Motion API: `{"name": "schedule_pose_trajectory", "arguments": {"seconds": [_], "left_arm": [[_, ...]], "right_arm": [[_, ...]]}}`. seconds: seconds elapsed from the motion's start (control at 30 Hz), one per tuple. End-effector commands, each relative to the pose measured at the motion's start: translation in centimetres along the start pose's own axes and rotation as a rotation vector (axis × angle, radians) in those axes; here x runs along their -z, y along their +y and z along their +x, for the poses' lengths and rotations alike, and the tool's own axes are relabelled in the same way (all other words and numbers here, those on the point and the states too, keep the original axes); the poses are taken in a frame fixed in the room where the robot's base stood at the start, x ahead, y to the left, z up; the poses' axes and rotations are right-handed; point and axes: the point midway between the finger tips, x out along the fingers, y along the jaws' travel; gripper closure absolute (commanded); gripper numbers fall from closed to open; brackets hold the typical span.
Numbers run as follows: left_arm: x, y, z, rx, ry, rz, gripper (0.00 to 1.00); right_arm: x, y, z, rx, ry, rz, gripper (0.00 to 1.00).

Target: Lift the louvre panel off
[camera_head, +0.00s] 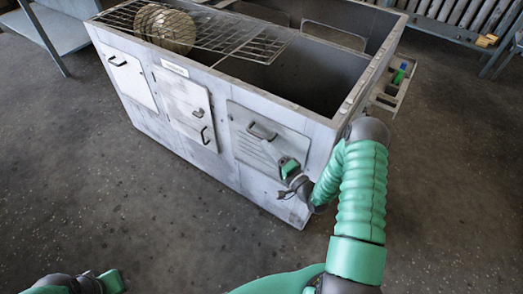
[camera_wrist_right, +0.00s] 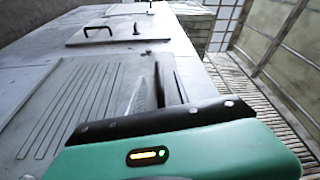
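The grey louvre panel (camera_head: 268,140) is the rightmost panel on the housing's long front side, with slanted slots and a dark bar handle (camera_head: 262,131) near its top. It lies flat against the housing. My right gripper (camera_head: 288,170) is at the panel's lower right, below the handle and apart from it. In the right wrist view the slotted panel (camera_wrist_right: 75,100) fills the left, and the fingers (camera_wrist_right: 162,88) reach over the surface beside the slots. Their opening is unclear. My left gripper (camera_head: 100,284) is at the bottom left, partly cut off, away from the housing.
The open-topped housing (camera_head: 310,200) has a middle door (camera_head: 185,105) and a left panel (camera_head: 127,78) with handles. A wire rack (camera_head: 215,35) with a round coil (camera_head: 165,28) lies across its top. A small tray (camera_head: 390,90) hangs at the right end. The front floor is clear.

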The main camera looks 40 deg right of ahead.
Motion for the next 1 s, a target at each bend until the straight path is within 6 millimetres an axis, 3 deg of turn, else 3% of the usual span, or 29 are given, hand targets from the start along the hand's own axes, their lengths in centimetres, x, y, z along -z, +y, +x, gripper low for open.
{"name": "schedule_pose_trajectory", "arguments": {"seconds": [0.43, 0.7, 1.0], "left_arm": [[-0.4, 0.1, 1.5, 0.0, 0.0, 0.002, 0.64], [-0.3, 0.0, 1.4, 0.0, 0.0, 0.001, 0.64], [-0.3, 0.1, 1.4, 0.0, 0.0, 0.002, 0.64]], "right_arm": [[0.0, -0.2, 6.6, 0.0, -0.001, -0.005, 0.6], [0.3, -0.2, 7.2, -0.002, 0.001, -0.001, 0.6], [0.4, -0.1, 7.1, -0.003, 0.001, -0.001, 1.0]]}}
